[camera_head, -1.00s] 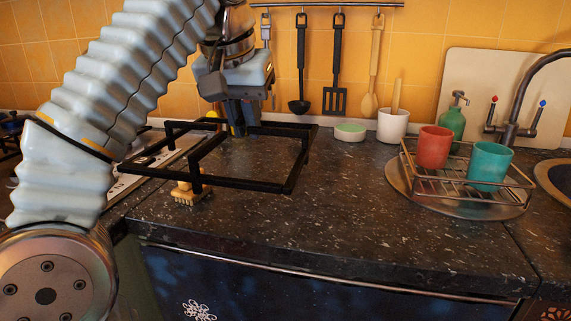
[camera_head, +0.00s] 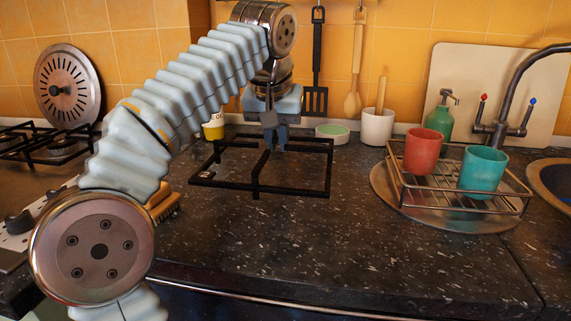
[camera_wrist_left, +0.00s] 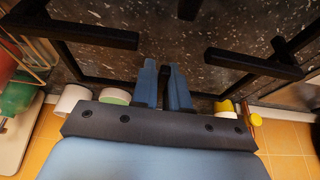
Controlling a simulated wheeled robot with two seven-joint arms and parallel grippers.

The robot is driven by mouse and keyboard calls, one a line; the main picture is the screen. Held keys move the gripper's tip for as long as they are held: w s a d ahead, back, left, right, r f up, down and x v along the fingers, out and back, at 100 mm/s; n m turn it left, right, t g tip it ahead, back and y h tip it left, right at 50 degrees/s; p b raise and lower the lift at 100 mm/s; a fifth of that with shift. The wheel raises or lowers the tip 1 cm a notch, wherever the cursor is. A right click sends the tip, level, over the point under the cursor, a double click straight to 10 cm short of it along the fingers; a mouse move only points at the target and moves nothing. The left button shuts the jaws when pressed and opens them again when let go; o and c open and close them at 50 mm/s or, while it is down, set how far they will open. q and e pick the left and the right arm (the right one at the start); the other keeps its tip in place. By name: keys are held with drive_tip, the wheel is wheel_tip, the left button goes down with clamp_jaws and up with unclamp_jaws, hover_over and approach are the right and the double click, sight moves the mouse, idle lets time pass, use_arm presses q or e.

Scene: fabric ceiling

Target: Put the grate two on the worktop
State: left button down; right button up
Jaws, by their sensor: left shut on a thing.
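The black square grate (camera_head: 295,190) is level over the left part of the dark speckled worktop (camera_head: 330,245). My left gripper (camera_head: 273,142) points down and is shut on the grate's far bar. In the left wrist view the two blue fingers (camera_wrist_left: 164,85) close around a dark bar, and more grate bars (camera_wrist_left: 80,34) spread to both sides. The grate is low, but I cannot tell whether its feet touch the worktop. My right gripper is not in view.
A stove with another grate (camera_head: 55,150) is at the left. A wooden brush (camera_head: 163,203) lies left of the held grate. Behind are a green-topped dish (camera_head: 332,133) and white pot (camera_head: 377,127). A rack (camera_head: 440,196) with red and teal cups stands right. The front middle is clear.

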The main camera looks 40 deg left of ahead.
sight(288, 177)
use_arm(q)
drive_tip(key=shift+w+f, duration=0.55)
drive_tip(key=shift+f, duration=0.15)
drive_tip(key=x, duration=0.3)
drive_tip(key=d+b+x, duration=0.1)
drive_tip(key=x, duration=0.1)
drive_tip(key=shift+f, duration=0.15)
drive_tip(key=shift+f, duration=0.2)
drive_tip(key=c, duration=1.1)
unclamp_jaws()
drive_tip(key=p+v, duration=0.1)
drive_tip(key=v, duration=1.1)
drive_tip(key=shift+s+r, duration=0.1)
drive_tip(key=shift+r, duration=0.1)
